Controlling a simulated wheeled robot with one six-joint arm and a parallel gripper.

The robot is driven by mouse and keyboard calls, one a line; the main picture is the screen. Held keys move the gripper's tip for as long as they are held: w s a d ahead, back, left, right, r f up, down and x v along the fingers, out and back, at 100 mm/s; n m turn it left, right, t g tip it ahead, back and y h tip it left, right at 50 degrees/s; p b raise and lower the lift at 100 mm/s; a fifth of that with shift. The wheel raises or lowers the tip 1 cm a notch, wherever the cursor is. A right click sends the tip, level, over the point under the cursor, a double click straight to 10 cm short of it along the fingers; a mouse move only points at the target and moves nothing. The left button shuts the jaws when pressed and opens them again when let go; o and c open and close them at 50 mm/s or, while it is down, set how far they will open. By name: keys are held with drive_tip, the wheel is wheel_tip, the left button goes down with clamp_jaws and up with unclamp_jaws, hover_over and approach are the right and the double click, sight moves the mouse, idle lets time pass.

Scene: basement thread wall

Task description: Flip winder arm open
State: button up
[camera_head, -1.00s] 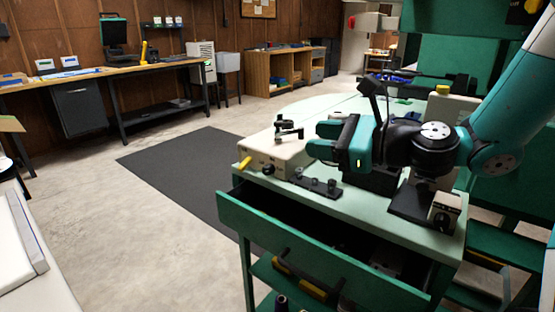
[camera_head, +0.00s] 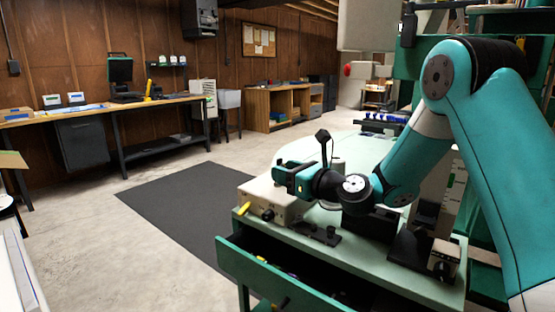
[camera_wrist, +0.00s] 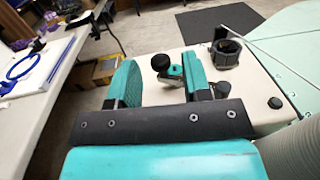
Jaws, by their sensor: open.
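The winder is a cream box (camera_head: 262,200) on the near left corner of the green table, with a yellow-tipped lever and black knob on its front. In the wrist view its top (camera_wrist: 262,85) carries a black cylindrical part (camera_wrist: 227,52) beside the right finger.
The green table (camera_head: 325,249) has an open drawer (camera_head: 270,277) at its front. A small cream box with a dial (camera_head: 443,259) stands at the table's right. A dark mat (camera_head: 180,205) and bare floor lie to the left. A workbench (camera_head: 140,108) lines the back wall.

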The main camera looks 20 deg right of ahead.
drive_tip(key=shift+p+x, duration=0.45)
drive_tip(key=shift+x, duration=1.1)
drive_tip(key=shift+s, duration=0.1)
drive_tip(key=shift+c, duration=0.4)
